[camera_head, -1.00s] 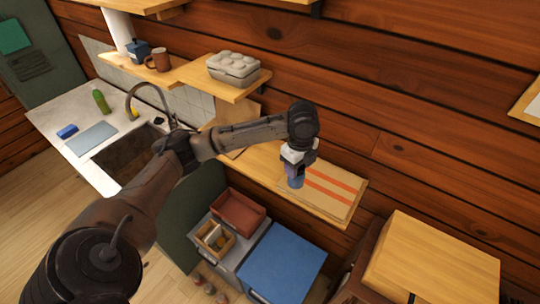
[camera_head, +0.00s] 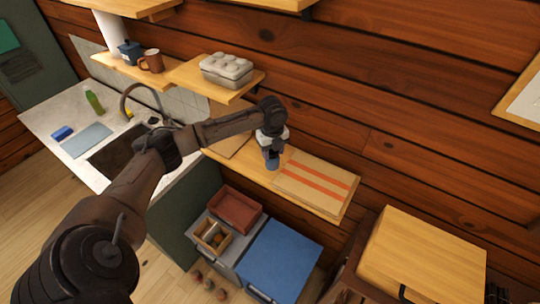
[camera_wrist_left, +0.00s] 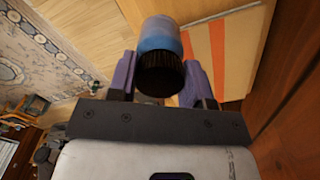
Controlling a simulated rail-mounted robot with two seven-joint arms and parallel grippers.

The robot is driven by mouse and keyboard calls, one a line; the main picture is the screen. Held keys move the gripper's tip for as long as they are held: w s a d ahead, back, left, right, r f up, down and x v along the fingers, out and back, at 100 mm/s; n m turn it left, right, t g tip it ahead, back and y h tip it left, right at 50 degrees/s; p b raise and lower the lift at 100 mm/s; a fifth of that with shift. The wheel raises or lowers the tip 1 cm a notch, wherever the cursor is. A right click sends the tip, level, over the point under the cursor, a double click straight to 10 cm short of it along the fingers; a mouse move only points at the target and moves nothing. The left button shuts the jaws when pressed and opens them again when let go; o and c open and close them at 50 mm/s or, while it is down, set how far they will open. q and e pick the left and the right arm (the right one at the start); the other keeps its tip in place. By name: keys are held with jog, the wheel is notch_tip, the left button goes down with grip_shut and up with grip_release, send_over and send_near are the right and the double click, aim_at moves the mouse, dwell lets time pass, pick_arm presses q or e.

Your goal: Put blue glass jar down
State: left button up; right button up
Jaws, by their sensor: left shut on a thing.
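The blue glass jar (camera_head: 272,163) with a dark ribbed lid is held in my left gripper (camera_head: 271,152), just at or above the wooden counter shelf (camera_head: 254,164). I cannot tell whether its base touches the wood. In the left wrist view the jar (camera_wrist_left: 158,38) sits between the purple fingers of my left gripper (camera_wrist_left: 160,75), which are shut on it at the lid end. The jar is left of the striped board in the head view. My right gripper is not in view.
A flat tan board with orange stripes (camera_head: 316,184) lies on the shelf to the right. An egg carton (camera_head: 226,69) stands on the upper shelf above. A blue-topped box (camera_head: 279,262) and a red bin (camera_head: 236,209) are below. The sink (camera_head: 120,155) is at left.

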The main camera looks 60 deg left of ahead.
aim_at(270, 157)
pick_arm(q)
jog(key=shift+a+f, duration=0.5)
jog(key=shift+a, duration=0.25)
jog(key=shift+f+p, duration=0.8)
jog(key=shift+f, duration=1.2)
jog(key=o, duration=1)
jog(key=shift+f, duration=0.1)
